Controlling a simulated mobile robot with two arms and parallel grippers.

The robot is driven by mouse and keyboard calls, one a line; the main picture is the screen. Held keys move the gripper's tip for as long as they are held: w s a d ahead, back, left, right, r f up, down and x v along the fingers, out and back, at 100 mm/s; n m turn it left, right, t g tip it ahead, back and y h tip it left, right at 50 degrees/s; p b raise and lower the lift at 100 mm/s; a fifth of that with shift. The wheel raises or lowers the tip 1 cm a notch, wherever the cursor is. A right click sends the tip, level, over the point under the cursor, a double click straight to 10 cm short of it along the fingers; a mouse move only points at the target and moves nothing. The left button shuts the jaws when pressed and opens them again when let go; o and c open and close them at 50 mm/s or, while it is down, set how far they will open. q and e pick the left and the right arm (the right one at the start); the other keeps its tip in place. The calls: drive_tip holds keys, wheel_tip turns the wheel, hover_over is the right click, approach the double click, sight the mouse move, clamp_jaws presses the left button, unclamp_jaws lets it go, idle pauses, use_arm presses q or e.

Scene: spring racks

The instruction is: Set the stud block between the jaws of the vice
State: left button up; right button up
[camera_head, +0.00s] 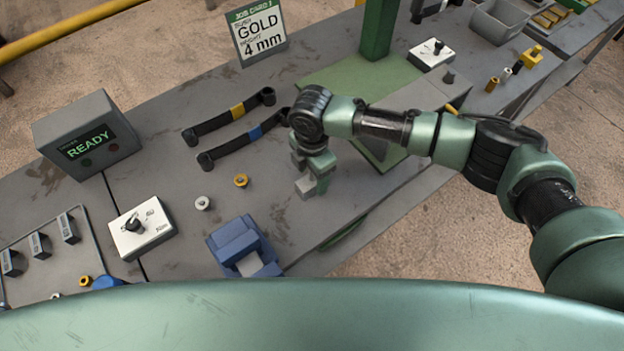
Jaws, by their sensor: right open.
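The blue vice (235,240) stands near the front edge of the bench, low in the middle of the view. A light grey piece (250,263) shows at its near side; I cannot tell whether it is the stud block or part of the vice. My right gripper (309,178) points down over the bench, to the right of and behind the vice, and is open. Small grey blocky shapes show at its fingertips; I cannot tell whether any of them is a separate block. My left gripper is not in view.
Two dark straps with a yellow band (238,110) and a blue band (255,133) lie behind. A white ring (202,203) and a brass ring (240,181) lie behind the vice. A white dial box (141,229) and a READY box (88,136) stand left. A green post (378,30) rises behind.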

clamp_jaws()
drive_tip(key=shift+w+r, duration=0.1)
idle(1.3)
